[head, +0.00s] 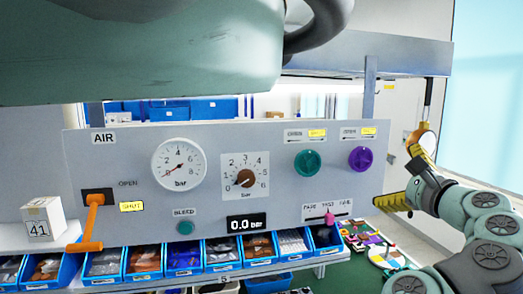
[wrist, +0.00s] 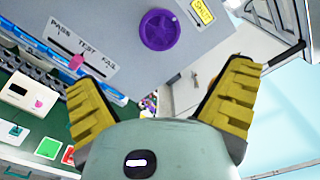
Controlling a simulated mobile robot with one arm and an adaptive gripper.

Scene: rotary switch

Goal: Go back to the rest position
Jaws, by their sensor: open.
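My gripper (head: 398,172) is at the right end of the grey AIR panel (head: 110,165), with its yellow fingers spread and nothing between them. In the wrist view my gripper (wrist: 158,80) is open too, with the panel beyond it. The panel carries a purple knob (head: 361,160), a green knob (head: 307,163), a brown rotary knob (head: 244,179) on a 0 to 6 bar scale, and a pink slider (head: 329,218) under PASS, TEST, FAIL. The purple knob (wrist: 160,30) and pink slider (wrist: 76,62) also show in the wrist view, apart from the fingers.
An orange lever (head: 92,220) hangs down at the panel's left, beside a white box (head: 43,219) marked 41. A round gauge (head: 179,164) and a display (head: 248,223) reading 0.0 bar are on the panel. Blue parts bins (head: 145,262) line the shelf below.

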